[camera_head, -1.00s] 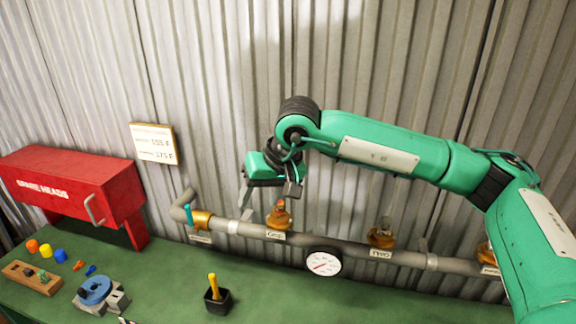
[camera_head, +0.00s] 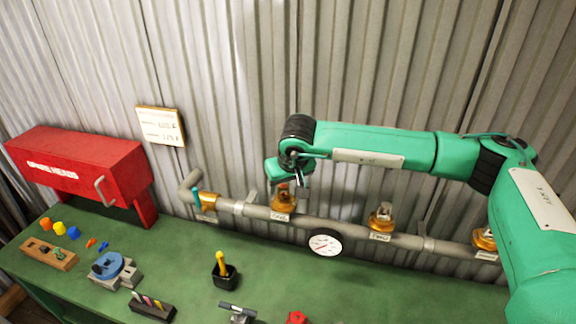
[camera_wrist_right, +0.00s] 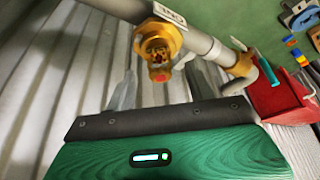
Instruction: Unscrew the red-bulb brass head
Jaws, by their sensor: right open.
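A grey pipe (camera_head: 345,229) along the wall carries three brass heads: left (camera_head: 283,200), middle (camera_head: 381,219) and right (camera_head: 485,238). My right gripper (camera_head: 288,184) is at the left head, with its fingers around the head's top. In the right wrist view, a brass head (camera_wrist_right: 158,42) with some red at its tip lies between the two open fingers (camera_wrist_right: 160,76). I cannot tell whether either finger touches it. Bulb colours are too small to tell in the head view. My left gripper is not in view.
A red spare-heads box (camera_head: 80,167) stands at the left. A gauge (camera_head: 325,243) hangs below the pipe. The green bench holds a blue-topped fixture (camera_head: 107,265), a wooden block (camera_head: 49,254), a black cup (camera_head: 225,276) and a dark tool rack (camera_head: 152,308).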

